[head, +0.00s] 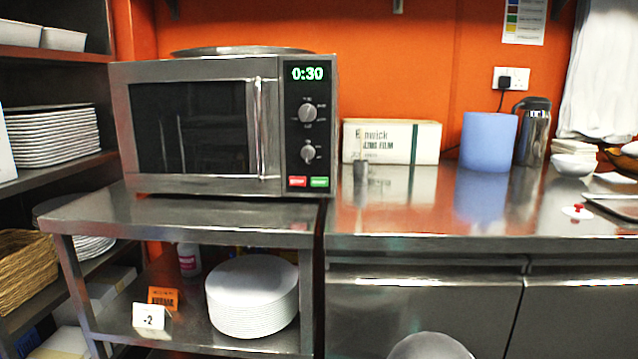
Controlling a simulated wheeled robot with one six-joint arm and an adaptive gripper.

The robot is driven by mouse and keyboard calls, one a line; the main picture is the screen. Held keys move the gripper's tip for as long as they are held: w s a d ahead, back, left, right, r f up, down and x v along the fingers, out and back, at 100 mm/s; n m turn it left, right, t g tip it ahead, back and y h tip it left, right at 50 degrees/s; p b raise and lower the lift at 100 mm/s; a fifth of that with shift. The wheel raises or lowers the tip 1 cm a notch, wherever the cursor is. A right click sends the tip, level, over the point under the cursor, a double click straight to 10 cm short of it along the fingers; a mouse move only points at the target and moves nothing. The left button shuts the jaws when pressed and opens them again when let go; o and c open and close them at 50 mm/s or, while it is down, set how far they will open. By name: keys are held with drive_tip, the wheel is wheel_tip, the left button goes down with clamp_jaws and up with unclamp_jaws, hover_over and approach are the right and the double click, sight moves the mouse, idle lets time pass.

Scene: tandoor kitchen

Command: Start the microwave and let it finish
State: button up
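The steel microwave (190,184) stands on a steel shelf table at the left centre of the head view. Its door (190,127) looks shut, and the window is dark, so I cannot see what is inside. The green display (307,73) reads 0:30. Below it are two round knobs, an upper one (308,112) and a lower one (308,153). At the bottom of the panel are a red button (297,182) and a green button (319,182) side by side.
A film box (391,141), a blue cylinder (488,141) and a steel flask (532,130) stand on the counter (400,218) to the right. A small grey item (360,173) stands close to the microwave's right side. Plates (252,295) are stacked below. The counter's front is mostly clear.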

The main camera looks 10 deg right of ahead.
clamp_jaws()
idle(1.4)
